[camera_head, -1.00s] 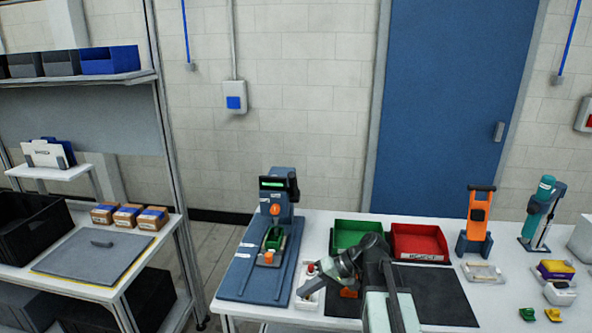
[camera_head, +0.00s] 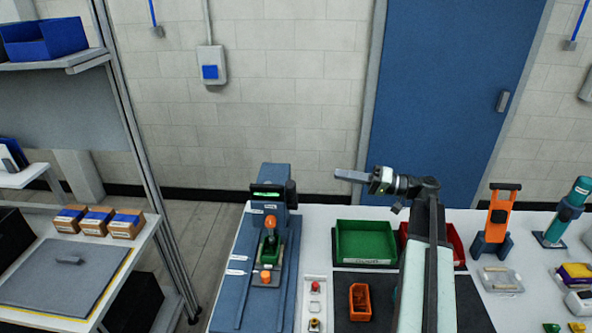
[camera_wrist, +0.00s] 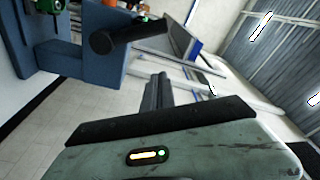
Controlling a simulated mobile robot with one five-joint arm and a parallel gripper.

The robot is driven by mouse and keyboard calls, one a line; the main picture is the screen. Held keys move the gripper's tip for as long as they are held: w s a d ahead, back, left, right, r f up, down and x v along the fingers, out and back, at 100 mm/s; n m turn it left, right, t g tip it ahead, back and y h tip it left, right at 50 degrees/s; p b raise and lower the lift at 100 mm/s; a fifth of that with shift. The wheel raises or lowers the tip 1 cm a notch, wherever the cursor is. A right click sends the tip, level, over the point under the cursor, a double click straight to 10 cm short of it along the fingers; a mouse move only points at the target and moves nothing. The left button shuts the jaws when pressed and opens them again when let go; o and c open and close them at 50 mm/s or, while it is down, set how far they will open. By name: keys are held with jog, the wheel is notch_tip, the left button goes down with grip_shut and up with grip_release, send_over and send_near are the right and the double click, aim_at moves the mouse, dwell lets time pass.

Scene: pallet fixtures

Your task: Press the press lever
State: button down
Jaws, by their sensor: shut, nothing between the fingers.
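The press (camera_head: 275,178) stands on a blue base at the left of the white table, with a lit green display and an orange knob (camera_head: 270,222) below its head. Its black lever (camera_head: 291,193) is at the right side of the head; in the wrist view a black cylindrical handle (camera_wrist: 125,35) sticks out of the blue press body (camera_wrist: 72,62). A green part (camera_head: 269,252) sits in the press. My gripper (camera_head: 342,175) is shut and empty, raised to the right of the lever, pointing left and apart from it. Its narrow shut fingers (camera_wrist: 158,92) also show in the wrist view.
A green bin (camera_head: 365,258) and a partly hidden red bin (camera_head: 452,243) stand right of the press. A small button box (camera_head: 315,288) and an orange tray (camera_head: 360,302) lie in front. An orange stand (camera_head: 497,218) is farther right. The air between gripper and lever is clear.

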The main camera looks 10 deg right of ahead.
aim_at(292, 195)
jog(key=shift+a, duration=0.1)
jog(key=w+a+f+b, duration=0.1)
jog(key=w+a, duration=0.1)
jog(key=a, duration=0.9)
jog(key=shift+a, duration=0.3)
jog(key=shift+f, duration=0.1)
